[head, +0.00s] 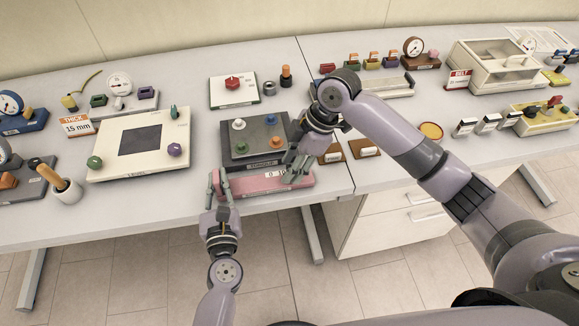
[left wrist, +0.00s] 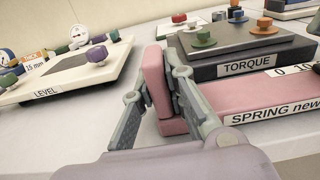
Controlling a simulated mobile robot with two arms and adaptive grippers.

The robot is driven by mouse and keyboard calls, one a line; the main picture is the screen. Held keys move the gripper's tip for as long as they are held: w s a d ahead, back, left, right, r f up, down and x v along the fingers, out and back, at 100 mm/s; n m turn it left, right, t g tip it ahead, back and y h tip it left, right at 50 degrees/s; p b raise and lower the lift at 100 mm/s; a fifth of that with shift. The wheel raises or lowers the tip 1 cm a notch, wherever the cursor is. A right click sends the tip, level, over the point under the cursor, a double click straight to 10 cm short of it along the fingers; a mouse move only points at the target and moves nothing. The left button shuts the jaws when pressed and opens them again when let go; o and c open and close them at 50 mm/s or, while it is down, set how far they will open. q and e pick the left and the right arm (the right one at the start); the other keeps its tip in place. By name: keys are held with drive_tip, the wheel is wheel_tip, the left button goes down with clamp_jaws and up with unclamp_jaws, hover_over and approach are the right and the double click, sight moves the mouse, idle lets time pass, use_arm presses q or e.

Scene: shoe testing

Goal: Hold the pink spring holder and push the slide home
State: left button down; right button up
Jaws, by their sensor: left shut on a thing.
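The pink spring holder (head: 250,184) lies along the front edge of the table, with a white scale plate marked 0 and 10 towards its right end. Its front carries a SPRING label in the left wrist view (left wrist: 265,93). My left gripper (head: 218,180) is shut on the upright pink block at the holder's left end; the left wrist view shows this block (left wrist: 156,80) between the two fingers. My right gripper (head: 298,170) is over the holder's right end. Its fingers cover that end, so the slide and the gap between the fingers cannot be made out.
The dark TORQUE plate (head: 253,136) with coloured knobs stands right behind the holder. The white LEVEL plate (head: 115,160) is to the left, with bare table between. Small wooden blocks (head: 364,147) lie right of my right gripper. A white board (head: 217,98) stands further back.

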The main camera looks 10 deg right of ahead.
drive_tip(key=shift+x, duration=0.75)
drive_tip(key=shift+c, duration=0.3)
clamp_jaws()
